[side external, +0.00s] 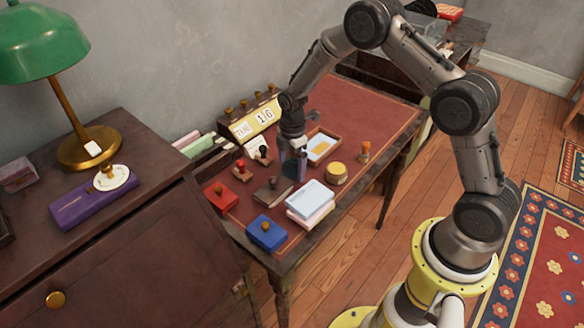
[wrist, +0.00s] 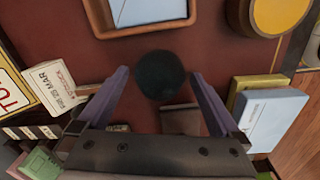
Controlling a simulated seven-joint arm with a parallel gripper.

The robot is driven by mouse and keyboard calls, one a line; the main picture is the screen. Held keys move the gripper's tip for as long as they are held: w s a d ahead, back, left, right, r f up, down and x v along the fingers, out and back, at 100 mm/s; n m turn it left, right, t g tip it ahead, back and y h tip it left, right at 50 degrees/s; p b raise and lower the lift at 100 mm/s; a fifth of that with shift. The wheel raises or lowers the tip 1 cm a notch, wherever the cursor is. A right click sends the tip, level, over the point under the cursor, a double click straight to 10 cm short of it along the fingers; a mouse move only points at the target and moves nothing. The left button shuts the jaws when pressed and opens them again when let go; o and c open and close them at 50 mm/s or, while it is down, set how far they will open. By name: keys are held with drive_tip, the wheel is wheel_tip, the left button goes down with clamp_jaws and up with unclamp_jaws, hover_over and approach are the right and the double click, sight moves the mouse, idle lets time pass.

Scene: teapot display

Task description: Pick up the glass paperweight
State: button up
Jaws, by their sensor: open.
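A dark, greenish-black round thing (wrist: 160,76), which looks like the glass paperweight, sits on the red desk top in the wrist view. My gripper (wrist: 158,74) is open, with one purple-grey finger on each side of it. Gaps show between the round thing and both fingertips; I cannot tell how high the fingers are above the desk. In the side view my gripper (side external: 297,168) points down low over the desk, and the paperweight is mostly hidden by it.
A wooden tray (wrist: 97,22) lies just beyond, with a yellow round tin (side external: 336,174) beside it. Pale stacked boxes (side external: 310,200), a brown stamp block (side external: 272,191), a red box (side external: 220,197) and a blue box (side external: 266,233) stand close by.

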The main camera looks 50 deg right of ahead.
clamp_jaws()
idle(0.5)
drive_tip(key=shift+r, duration=0.1)
